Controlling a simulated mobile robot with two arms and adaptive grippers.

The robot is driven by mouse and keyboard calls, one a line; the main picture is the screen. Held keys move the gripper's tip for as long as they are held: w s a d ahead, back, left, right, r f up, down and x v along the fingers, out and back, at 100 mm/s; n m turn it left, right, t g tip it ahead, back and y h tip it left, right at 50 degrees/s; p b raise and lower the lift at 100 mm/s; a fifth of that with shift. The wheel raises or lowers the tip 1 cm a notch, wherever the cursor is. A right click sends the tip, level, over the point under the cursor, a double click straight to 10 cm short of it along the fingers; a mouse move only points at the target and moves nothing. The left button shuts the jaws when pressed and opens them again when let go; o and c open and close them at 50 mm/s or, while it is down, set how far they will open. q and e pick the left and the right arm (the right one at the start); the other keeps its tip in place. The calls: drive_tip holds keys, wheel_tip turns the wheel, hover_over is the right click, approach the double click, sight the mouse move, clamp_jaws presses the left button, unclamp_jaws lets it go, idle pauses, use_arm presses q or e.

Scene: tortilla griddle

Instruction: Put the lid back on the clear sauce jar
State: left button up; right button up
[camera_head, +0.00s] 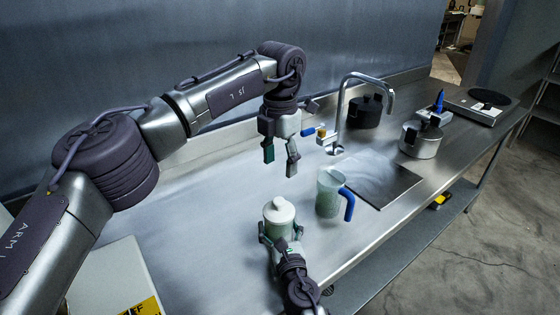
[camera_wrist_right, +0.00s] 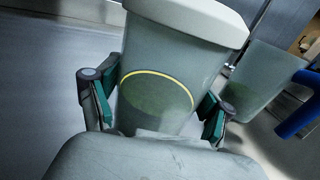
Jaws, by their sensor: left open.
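The clear sauce jar (camera_head: 278,232) stands upright at the front of the steel counter, with green contents showing low down in the right wrist view (camera_wrist_right: 155,95). The white knobbed lid (camera_head: 279,210) is on top of the jar, and its pale rim crosses the top of the right wrist view (camera_wrist_right: 190,18). I cannot tell whether it is fully seated. My right gripper (camera_head: 280,243) is shut on the jar, one finger on each side. My left gripper (camera_head: 280,162) is open and empty, above and behind the jar, fingers pointing down and apart from the lid.
A clear pitcher with a blue handle (camera_head: 329,193) stands close right of the jar. The counter left of the jar is clear.

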drive_tip(key=shift+o, duration=1.2)
drive_tip(key=v, duration=1.2)
